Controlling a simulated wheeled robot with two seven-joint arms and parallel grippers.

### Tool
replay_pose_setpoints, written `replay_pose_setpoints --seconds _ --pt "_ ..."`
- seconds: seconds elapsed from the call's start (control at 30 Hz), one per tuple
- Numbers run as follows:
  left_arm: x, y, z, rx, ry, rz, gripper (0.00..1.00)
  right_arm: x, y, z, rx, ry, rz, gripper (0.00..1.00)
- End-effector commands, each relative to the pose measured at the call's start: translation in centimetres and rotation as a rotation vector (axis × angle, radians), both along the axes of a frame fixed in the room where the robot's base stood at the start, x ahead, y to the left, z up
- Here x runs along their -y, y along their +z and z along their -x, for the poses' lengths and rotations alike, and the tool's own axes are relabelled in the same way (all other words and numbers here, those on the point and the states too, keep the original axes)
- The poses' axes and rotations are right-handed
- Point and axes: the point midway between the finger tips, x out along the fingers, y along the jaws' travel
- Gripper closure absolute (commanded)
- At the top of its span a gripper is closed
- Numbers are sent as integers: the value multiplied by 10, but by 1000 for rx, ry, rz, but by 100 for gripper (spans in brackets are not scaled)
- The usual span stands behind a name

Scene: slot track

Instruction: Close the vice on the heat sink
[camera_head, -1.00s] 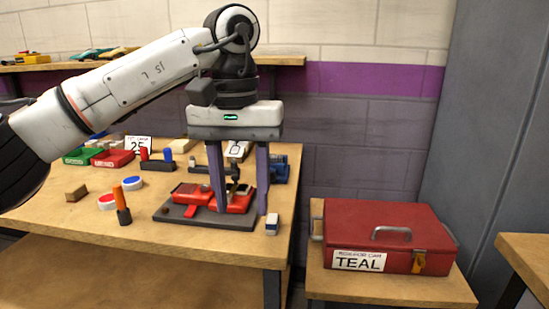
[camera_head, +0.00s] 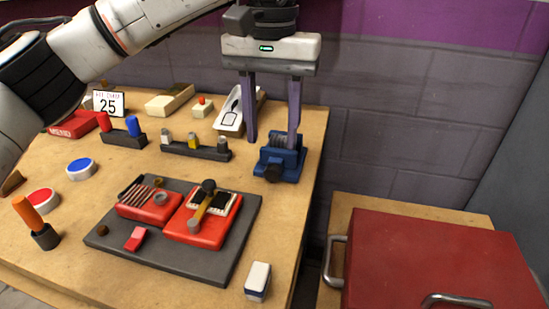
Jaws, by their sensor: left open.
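The blue vice (camera_head: 274,170) sits at the right back edge of the wooden table, with a dark round knob on its front. A small grey ribbed piece, apparently the heat sink (camera_head: 284,141), shows between its jaws; it is partly hidden, and I cannot tell whether the jaws touch it. My left gripper (camera_head: 272,147) is open and points down, its two purple fingers apart. My right gripper is not in view.
A dark board (camera_head: 225,255) with red blocks lies in front of the vice. A small bit rack (camera_head: 195,150) stands to its left, and a white-and-blue block (camera_head: 258,281) near the table edge. A red case (camera_head: 430,255) stands on a lower table at the right.

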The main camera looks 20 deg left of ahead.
Motion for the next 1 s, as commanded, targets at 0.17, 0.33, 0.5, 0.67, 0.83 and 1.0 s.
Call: replay_pose_setpoints --seconds 0.17,0.33,0.5,0.67,0.83,1.0 --pt "0 -38 0 -2 1 0 57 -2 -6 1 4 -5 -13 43" --pt "0 -60 0 -1 1 0 57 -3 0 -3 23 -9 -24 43" --pt "0 -68 0 0 1 0 57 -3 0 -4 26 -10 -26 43" --pt "0 -69 0 0 1 0 57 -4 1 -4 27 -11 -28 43" --pt "0 -69 0 0 1 0 69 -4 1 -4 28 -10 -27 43" --pt "0 -69 0 0 1 0 98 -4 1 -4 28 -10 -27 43"
